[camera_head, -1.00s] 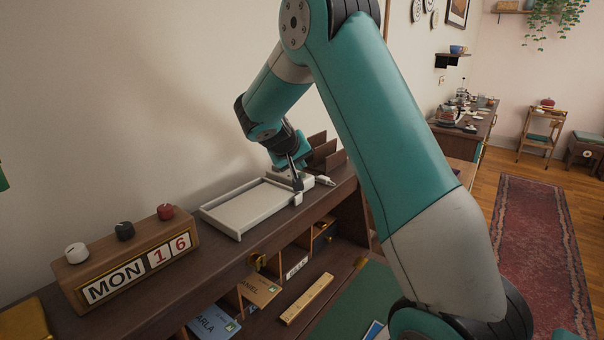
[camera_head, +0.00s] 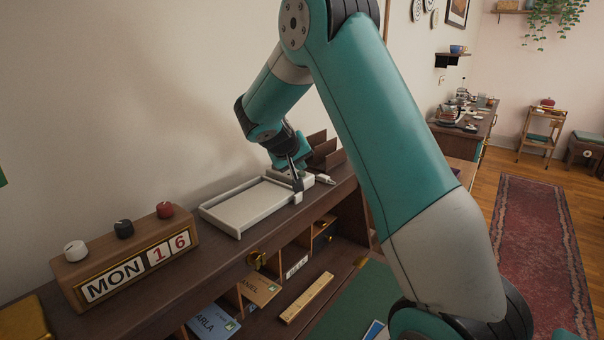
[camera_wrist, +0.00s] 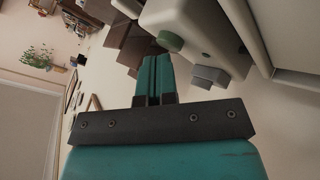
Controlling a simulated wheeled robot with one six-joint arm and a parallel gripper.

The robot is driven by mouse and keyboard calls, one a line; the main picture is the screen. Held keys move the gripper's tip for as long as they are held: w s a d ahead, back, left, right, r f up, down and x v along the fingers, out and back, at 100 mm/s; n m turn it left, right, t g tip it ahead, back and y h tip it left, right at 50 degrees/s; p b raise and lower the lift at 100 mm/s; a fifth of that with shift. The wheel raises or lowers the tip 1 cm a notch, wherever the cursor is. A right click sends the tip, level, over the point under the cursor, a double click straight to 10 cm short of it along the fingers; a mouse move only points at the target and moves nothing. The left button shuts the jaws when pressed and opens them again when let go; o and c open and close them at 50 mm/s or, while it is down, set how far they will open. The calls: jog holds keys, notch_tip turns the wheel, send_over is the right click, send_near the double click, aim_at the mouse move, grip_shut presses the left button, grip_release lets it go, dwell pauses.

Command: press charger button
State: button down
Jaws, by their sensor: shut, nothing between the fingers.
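The charger (camera_wrist: 198,28) is a pale box that fills the upper right of the wrist view. It has a round green button (camera_wrist: 170,41) on its near face and a small grey block (camera_wrist: 208,77) sticking out beside it. My gripper (camera_wrist: 155,65) is shut and empty, its teal fingertips just below the green button in the picture. I cannot tell whether they touch it. In the head view my gripper (camera_head: 298,184) is at the pale charger (camera_head: 308,182) on the desk top, partly hiding it.
A white tray (camera_head: 225,222) lies left of the charger. A dark upright rack (camera_head: 325,155) stands behind it, and a small pale object (camera_head: 326,180) lies to its right. A wooden calendar block (camera_head: 90,265) stands at the desk's left. Open cubbies with cards are below.

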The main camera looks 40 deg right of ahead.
aim_at(299, 172)
jog(key=shift+f, duration=0.1)
dwell(0.3)
jog(key=shift+r+p, duration=0.35)
jog(key=shift+r, duration=0.05)
notch_tip(299, 172, up, 6)
jog(key=p, duration=0.4)
jog(key=shift+r, duration=0.1)
